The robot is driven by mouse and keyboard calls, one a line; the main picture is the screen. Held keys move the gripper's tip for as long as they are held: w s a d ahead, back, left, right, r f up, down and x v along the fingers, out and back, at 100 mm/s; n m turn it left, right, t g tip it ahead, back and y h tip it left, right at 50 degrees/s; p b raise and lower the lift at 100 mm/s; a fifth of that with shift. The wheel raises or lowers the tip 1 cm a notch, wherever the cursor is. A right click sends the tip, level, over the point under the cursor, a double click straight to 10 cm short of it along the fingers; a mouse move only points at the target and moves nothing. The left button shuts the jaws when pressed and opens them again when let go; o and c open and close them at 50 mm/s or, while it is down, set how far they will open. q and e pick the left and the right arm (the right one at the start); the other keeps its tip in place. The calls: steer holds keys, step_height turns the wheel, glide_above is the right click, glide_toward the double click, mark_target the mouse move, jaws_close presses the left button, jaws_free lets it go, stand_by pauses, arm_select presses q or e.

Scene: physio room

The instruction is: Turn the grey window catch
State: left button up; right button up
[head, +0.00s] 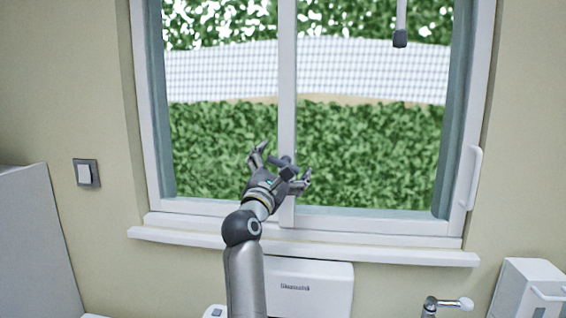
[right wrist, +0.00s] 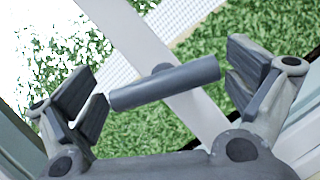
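The grey window catch (head: 288,172) is a short dark bar on the white middle bar of the window. In the right wrist view the catch (right wrist: 165,86) is a grey cylinder lying slantwise on a small pivot. My right gripper (head: 280,168) is open at the catch. In the right wrist view the gripper's (right wrist: 163,84) two fingers stand at the two ends of the catch, with the catch across the opening. The left end looks very close to its finger; I cannot tell whether they touch. My left gripper is not in view.
The white window sill (head: 350,249) runs below the window. A white handle (head: 474,178) is on the right frame, and a dark-tipped rod (head: 400,38) hangs at the top. A white dispenser box (head: 310,285) and a tap (head: 447,304) are below the sill.

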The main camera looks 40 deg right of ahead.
steer(key=shift+c, duration=1.2)
steer(key=c, duration=0.4)
steer(key=n+p, duration=0.1)
steer(key=n+t+p, duration=0.1)
steer(key=n+p, duration=0.1)
steer(key=n+t+p, duration=0.1)
steer(key=n+p, duration=0.1)
steer(key=shift+r+y, duration=0.25)
steer(key=shift+y, duration=0.05)
steer(key=shift+c, duration=0.4)
steer(key=shift+o, duration=0.2)
steer(key=shift+f+n+t+p, duration=0.25)
steer(key=shift+n+t+p, duration=0.25)
steer(key=shift+n, duration=0.3)
steer(key=shift+f+y, duration=0.1)
steer(key=shift+y, duration=0.2)
steer(key=o, duration=0.8)
steer(key=shift+w, duration=0.1)
